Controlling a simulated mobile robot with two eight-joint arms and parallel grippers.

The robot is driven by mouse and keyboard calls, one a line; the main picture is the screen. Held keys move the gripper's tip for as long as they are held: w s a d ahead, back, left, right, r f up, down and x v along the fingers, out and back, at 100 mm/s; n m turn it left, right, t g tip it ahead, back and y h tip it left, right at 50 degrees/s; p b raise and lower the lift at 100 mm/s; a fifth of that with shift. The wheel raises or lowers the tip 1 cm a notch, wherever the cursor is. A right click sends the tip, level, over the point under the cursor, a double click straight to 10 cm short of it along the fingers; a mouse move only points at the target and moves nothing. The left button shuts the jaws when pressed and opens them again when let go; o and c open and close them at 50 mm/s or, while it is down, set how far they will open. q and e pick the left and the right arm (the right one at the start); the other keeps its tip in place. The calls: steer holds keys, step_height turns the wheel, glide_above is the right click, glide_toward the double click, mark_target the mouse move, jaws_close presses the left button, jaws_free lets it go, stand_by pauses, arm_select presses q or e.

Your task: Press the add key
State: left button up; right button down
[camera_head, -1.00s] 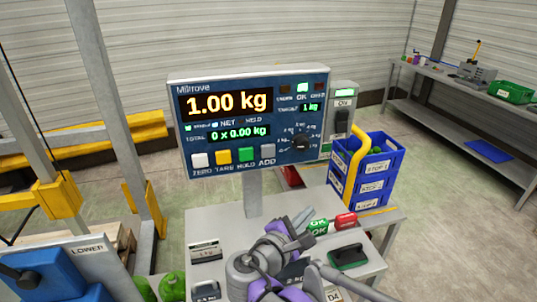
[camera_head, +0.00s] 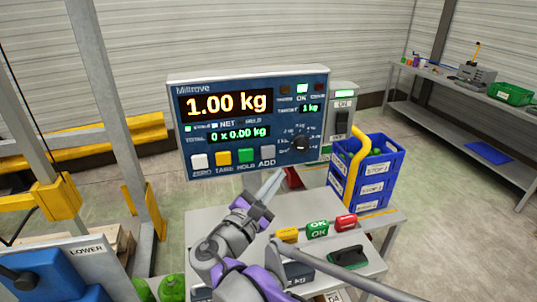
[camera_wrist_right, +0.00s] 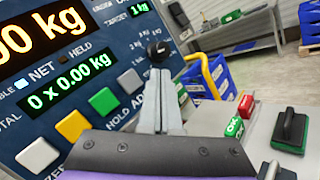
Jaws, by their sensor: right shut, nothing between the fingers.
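The add key is a grey square button (camera_head: 268,152) at the right end of the key row on the blue scale panel (camera_head: 290,170). The label ADD is below it. My right gripper (camera_head: 272,180) is shut and empty, its tips just below the ADD label in the head view. Contact cannot be told. My left gripper is not in view.
White, orange and green keys (camera_head: 246,155) sit left of the add key. A black knob (camera_head: 301,142) is up and right of it. Orange, green and red stamps (camera_head: 318,228) and a black-handled block (camera_head: 348,256) lie on the table. Blue crates (camera_head: 375,170) stand at right.

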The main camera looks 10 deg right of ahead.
mark_target(275, 152)
steer(key=w, duration=0.6)
steer(key=shift+w, duration=0.2)
stand_by(1.9)
steer(key=shift+w+a, duration=0.1)
steer(key=shift+w, duration=0.25)
steer(key=shift+w, duration=0.35)
stand_by(0.7)
steer(key=shift+s, duration=0.15)
steer(key=shift+s+p, duration=0.3)
steer(key=shift+s, duration=0.4)
steer(key=shift+s, duration=2.5)
